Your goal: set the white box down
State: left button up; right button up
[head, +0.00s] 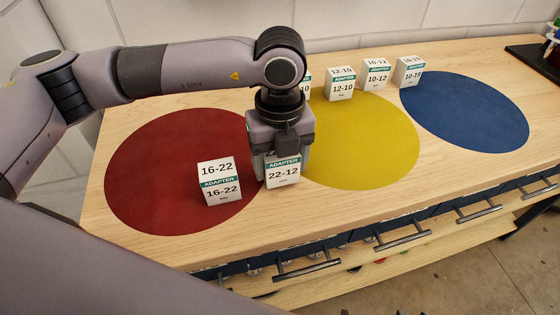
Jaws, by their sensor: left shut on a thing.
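My left gripper (280,152) points down near the middle of the bench, shut on a white box (283,176) marked "22-12" with a green "ADAPTER" band. The gripper hides the box's upper part. The box shows over the strip between the red disc (150,180) and the yellow disc (375,150). I cannot tell whether its bottom touches the bench. Another white box (221,190), marked "16-22", stands on the red disc, just left of the held one. My right gripper is not in view.
Several white adapter boxes, such as the "12-10" box (342,88) and the "10-12" box (376,76), stand along the back. The blue disc (465,110) is bare. The wooden bench (450,165) has drawer handles (403,238) along its front.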

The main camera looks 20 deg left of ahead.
pick_arm(q)
jog(key=shift+f, duration=0.45)
jog(key=shift+f, duration=0.2)
jog(key=o, duration=1.2)
jog(key=shift+r, duration=0.1)
notch_tip(320, 180, up, 12)
jog(key=shift+r+b, duration=0.15)
jog(key=shift+b, duration=0.25)
jog(key=shift+s, duration=0.1)
